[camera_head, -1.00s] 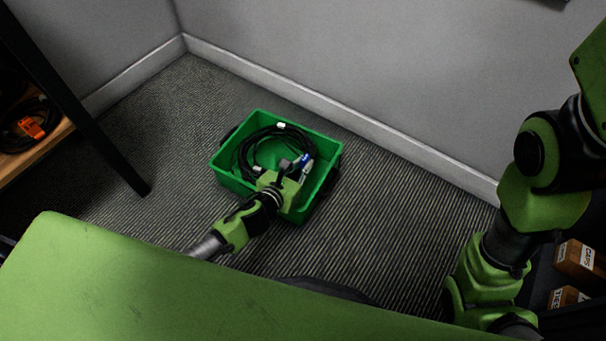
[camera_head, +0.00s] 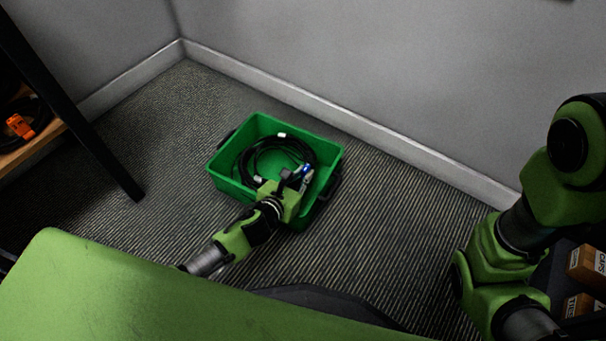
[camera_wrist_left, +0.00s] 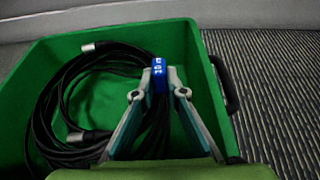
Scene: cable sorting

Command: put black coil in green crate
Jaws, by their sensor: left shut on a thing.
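The black coil (camera_head: 247,158) is a looped cable with pale connector ends and a blue tag (camera_head: 306,168). It is within the walls of the green crate (camera_head: 229,188), which stands on the carpet near the wall. My left gripper (camera_head: 299,177) reaches over the crate's near right side. In the left wrist view, its fingers (camera_wrist_left: 160,92) are closed around the coil (camera_wrist_left: 46,112) at the blue tag (camera_wrist_left: 159,74). Whether the coil's underside touches the crate floor is hard to tell. My right gripper is out of view; only its arm shows at right.
A shelf (camera_head: 30,150) with an orange-tagged cable (camera_head: 20,126) stands at the left, with a dark post in front. Small labelled boxes (camera_head: 588,262) sit at the lower right. The wall and baseboard (camera_head: 350,122) run behind the crate. Carpet around the crate is clear.

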